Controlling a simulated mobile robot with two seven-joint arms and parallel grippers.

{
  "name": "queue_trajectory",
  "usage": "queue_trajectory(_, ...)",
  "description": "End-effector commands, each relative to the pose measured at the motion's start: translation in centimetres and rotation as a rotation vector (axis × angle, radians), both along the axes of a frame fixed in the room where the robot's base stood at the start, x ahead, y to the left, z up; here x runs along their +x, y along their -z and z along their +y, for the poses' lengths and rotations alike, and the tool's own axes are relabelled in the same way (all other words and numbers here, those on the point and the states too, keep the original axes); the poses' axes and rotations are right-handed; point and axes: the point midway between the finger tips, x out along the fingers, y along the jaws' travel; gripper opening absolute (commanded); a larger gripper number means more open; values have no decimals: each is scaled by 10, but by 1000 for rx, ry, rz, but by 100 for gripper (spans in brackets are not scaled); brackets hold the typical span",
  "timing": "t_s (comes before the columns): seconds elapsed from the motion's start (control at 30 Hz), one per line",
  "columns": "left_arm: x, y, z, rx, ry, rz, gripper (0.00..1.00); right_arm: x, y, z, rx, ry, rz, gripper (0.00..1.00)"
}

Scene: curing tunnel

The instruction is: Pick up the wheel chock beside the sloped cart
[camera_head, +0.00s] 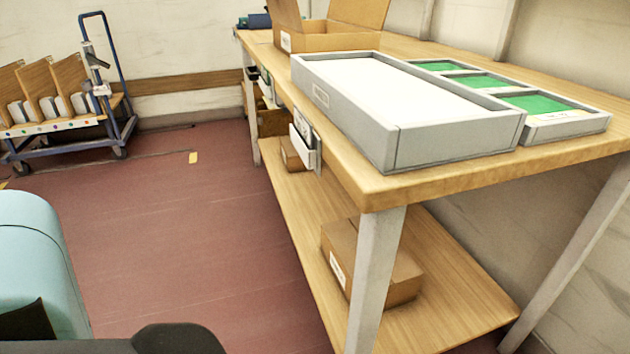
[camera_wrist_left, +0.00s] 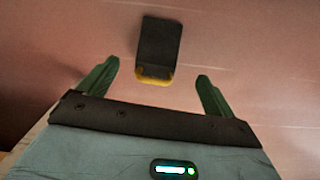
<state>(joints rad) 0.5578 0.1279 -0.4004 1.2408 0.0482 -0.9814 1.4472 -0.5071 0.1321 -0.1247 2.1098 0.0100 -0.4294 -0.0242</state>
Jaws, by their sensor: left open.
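The wheel chock (camera_wrist_left: 159,45), a dark block with a yellow edge along its near end, lies on the reddish floor in the left wrist view. My left gripper (camera_wrist_left: 157,69) is open and empty, its two green fingers apart, with the chock showing ahead between and beyond the fingertips. I cannot tell the exact gap to it. In the head view the sloped cart (camera_head: 66,125), with a blue frame and slanted wooden dividers, stands at the far left. The chock is not recognisable in the head view. My right gripper does not show.
A wooden workbench (camera_head: 450,180) with a lower shelf fills the right side. It bears a grey tray (camera_head: 390,145), green-lined bins (camera_head: 535,105) and an open cardboard box (camera_head: 330,42). A small yellow patch (camera_head: 193,157) is on the floor. The red floor (camera_head: 180,230) between is clear.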

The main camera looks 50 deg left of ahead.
Motion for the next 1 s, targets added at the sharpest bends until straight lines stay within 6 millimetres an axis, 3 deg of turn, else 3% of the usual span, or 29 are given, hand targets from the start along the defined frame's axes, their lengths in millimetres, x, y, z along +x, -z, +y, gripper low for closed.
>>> queue_trajectory(0.03, 1, 13, 1, 5, -12, 11, 91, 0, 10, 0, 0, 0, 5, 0)
queue_trajectory(0.1, 4, 18, 2, 8, -24, 16, 91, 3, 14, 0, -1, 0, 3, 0)
queue_trajectory(0.37, 6, 20, 3, 13, -36, 19, 91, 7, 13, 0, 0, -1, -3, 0)
queue_trajectory(0.63, 5, 43, 3, 14, -33, 21, 91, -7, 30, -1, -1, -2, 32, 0)
queue_trajectory(1.0, 5, 55, 5, 13, -34, 19, 91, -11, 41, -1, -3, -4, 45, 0)
